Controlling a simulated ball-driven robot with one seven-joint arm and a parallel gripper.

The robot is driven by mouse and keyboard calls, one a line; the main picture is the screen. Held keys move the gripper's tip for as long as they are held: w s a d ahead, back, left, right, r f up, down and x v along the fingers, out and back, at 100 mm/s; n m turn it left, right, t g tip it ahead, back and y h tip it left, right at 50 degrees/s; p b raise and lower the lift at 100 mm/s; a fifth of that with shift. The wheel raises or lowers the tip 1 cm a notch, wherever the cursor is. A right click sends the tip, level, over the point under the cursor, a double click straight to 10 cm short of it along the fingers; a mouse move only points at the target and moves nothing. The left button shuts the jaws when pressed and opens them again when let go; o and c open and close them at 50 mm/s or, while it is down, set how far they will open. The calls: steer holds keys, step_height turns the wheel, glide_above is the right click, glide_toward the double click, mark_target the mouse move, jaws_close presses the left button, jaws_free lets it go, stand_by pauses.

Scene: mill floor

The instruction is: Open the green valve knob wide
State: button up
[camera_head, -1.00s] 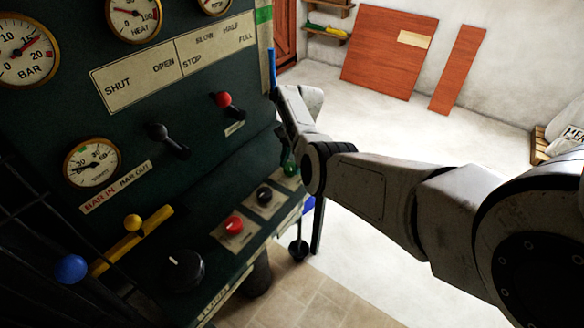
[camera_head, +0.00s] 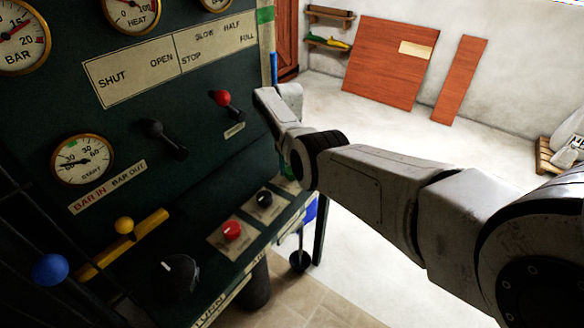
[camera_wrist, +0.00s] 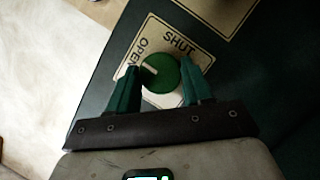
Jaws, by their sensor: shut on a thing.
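The green valve knob (camera_wrist: 162,75) shows in the wrist view, on a cream plate (camera_wrist: 190,42) lettered SHUT and OPEN. The white mark on the knob points left, toward the word OPEN. My gripper (camera_wrist: 160,82) has its two green fingers on either side of the knob and is shut on it.
The dark green panel carries a red button (camera_head: 232,231), a black knob (camera_head: 264,199), a larger black dial (camera_head: 179,276), a red-tipped lever (camera_head: 222,98) and a black lever (camera_head: 165,138). A yellow bar (camera_head: 125,243) sits lower left. Open floor lies right.

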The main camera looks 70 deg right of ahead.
steer(key=shift+n, duration=0.3)
steer(key=o, duration=1)
steer(key=shift+o, duration=0.2)
steer(key=b+v, duration=0.2)
steer(key=v, duration=0.8)
steer(key=shift+w+r, duration=0.15)
steer(key=shift+r, duration=0.2)
